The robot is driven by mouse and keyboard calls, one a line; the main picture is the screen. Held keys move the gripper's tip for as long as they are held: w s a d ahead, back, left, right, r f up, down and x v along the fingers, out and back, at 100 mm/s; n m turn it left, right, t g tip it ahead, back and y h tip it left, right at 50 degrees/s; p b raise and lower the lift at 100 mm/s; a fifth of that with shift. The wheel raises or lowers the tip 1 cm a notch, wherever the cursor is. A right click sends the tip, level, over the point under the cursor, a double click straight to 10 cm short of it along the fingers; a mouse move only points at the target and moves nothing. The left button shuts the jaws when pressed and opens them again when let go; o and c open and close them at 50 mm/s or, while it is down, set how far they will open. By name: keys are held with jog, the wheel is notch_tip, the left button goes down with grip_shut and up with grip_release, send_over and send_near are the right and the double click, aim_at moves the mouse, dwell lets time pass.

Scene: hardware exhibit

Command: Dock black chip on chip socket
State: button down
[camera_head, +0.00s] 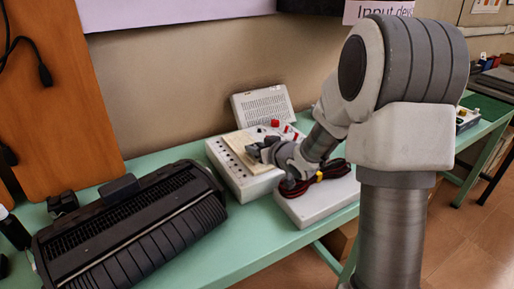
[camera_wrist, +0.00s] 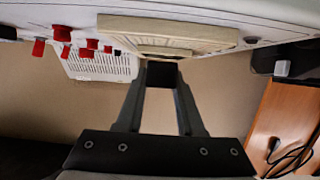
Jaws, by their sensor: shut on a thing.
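My gripper (camera_head: 256,152) is at the beige chip socket board (camera_head: 236,152) on top of a white control box (camera_head: 229,175). In the wrist view my gripper (camera_wrist: 161,76) is shut on the black chip (camera_wrist: 161,77), a small dark block between the fingertips. The beige socket board (camera_wrist: 170,33) is just beyond the chip, with a raised lighter rectangle (camera_wrist: 158,42) on it. The chip appears at the board's near edge; I cannot tell whether they touch. In the head view the gripper hides the chip.
Red knobs (camera_wrist: 62,33) stand on the box beside the board. A white vented panel (camera_head: 262,105) is behind it. A large black machine (camera_head: 130,235) fills the left of the green table (camera_head: 237,236).

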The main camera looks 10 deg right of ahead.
jog(key=shift+r+p, duration=0.3)
jog(key=shift+r, duration=0.15)
jog(key=shift+f+b, duration=0.7)
jog(key=shift+f, duration=0.2)
dwell(0.7)
jog(key=shift+r, duration=0.2)
jog(key=shift+r+p, duration=0.65)
jog(key=shift+p, duration=0.1)
jog(key=shift+f+b, duration=0.6)
jog(key=shift+f, duration=0.2)
dwell(0.6)
jog(key=c, duration=0.8)
grip_release()
jog(key=shift+s+r, duration=0.1)
